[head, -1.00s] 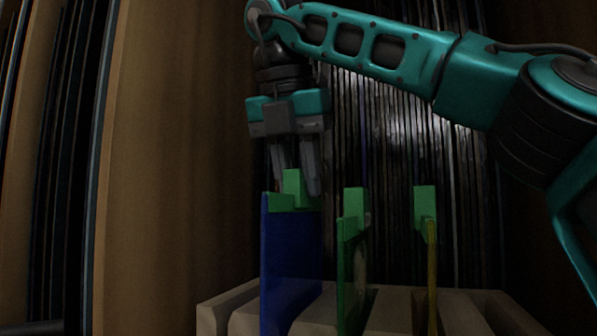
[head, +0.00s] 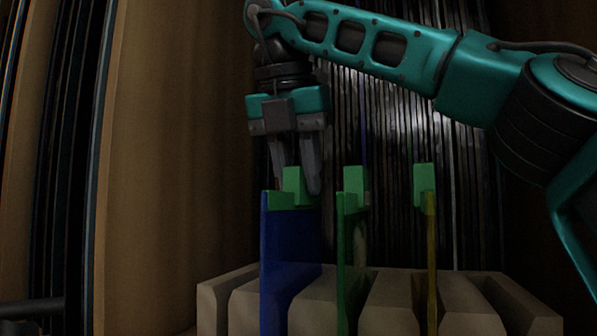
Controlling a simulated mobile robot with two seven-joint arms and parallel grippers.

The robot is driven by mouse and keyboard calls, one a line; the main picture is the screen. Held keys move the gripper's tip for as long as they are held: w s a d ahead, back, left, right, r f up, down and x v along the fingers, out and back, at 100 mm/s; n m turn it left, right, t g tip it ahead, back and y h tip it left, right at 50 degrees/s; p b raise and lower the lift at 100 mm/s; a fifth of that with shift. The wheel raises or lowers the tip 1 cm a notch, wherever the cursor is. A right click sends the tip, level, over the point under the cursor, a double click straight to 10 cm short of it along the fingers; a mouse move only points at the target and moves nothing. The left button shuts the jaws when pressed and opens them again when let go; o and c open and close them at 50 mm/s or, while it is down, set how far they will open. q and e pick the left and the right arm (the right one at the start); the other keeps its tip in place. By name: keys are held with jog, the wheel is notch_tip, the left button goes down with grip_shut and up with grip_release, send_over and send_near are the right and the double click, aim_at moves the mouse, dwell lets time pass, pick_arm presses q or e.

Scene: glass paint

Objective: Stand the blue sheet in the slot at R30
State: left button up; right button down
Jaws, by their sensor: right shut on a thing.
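The blue sheet (head: 288,255) is upright, with a green top strip and raised tab (head: 293,185). My right gripper (head: 292,185) comes from above and is shut on this tab. The sheet's face crosses the left part of the pale slotted rack (head: 243,292). Its lower edge is out of frame, so I cannot tell how deep it sits or whether it is in a slot. No R30 label is legible. My left gripper is not in view.
A green sheet (head: 341,250) and a yellow sheet (head: 431,250), each with a green tab, stand upright in the rack to the right. Many dark thin panels (head: 400,130) stand behind. A wooden panel (head: 180,150) rises at the left.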

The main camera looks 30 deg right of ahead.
jog(key=shift+f, duration=0.2)
jog(key=shift+c, duration=1.1)
grip_release()
jog(key=shift+r, duration=0.1)
notch_tip(320, 180, up, 5)
jog(key=p, duration=0.5)
jog(key=shift+r+p, duration=0.7)
jog(key=shift+r, duration=0.25)
jog(key=shift+f, duration=0.1)
